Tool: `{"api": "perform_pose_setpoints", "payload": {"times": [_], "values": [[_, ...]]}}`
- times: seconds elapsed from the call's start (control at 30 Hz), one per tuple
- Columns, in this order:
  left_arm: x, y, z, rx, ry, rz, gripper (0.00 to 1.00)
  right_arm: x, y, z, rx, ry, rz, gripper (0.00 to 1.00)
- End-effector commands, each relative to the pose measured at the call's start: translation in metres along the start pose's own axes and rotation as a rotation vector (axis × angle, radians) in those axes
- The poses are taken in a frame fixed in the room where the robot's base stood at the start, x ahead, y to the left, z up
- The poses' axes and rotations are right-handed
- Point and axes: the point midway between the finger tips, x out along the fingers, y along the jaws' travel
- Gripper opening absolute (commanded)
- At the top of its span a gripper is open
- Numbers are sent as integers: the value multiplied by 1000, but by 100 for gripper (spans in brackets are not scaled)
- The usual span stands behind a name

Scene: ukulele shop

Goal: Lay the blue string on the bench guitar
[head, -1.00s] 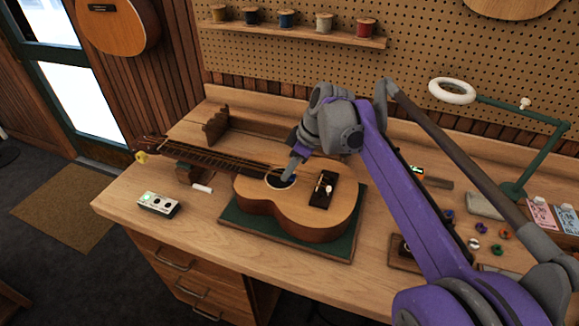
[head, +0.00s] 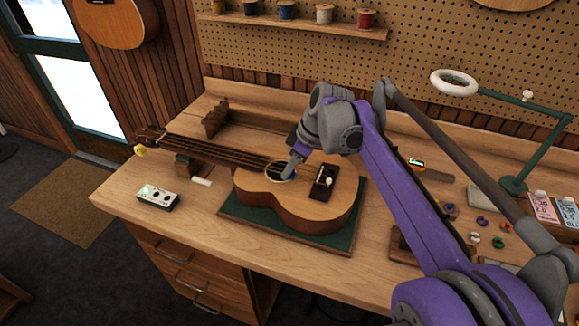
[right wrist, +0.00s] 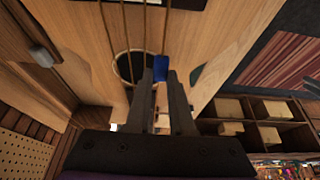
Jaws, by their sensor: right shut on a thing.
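The bench guitar (head: 300,205) lies face up, its neck pointing left; its top also fills much of the right wrist view (right wrist: 215,35). My right gripper (head: 288,174) is low over the guitar's top by the sound hole. In the right wrist view its fingers (right wrist: 161,78) are shut on a small blue piece, the blue string (right wrist: 161,68), near the sound hole (right wrist: 128,67). Several strings run past there. How much of the blue string lies along the guitar is hidden or too small to tell. My left gripper is not in view.
The guitar's body rests on a green mat (head: 335,242); a neck support (head: 194,166) stands under the neck. A pedal-like box (head: 158,197) sits at the front left. Small coloured rings, cards and a lamp (head: 454,82) are at the right. String spools stand on the shelf (head: 300,28).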

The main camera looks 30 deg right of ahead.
Motion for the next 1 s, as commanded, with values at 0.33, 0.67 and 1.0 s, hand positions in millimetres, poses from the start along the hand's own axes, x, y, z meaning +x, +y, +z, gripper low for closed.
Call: {"api": "perform_pose_setpoints", "payload": {"times": [0.33, 0.67, 1.0], "values": [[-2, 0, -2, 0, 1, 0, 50, 0, 0, 0, 0, 0, 0, 0], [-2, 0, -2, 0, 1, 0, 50, 0, 0, 0, 0, 0, 0, 56], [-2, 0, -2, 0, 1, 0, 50, 0, 0, 0, 0, 0, 0, 73]]}}
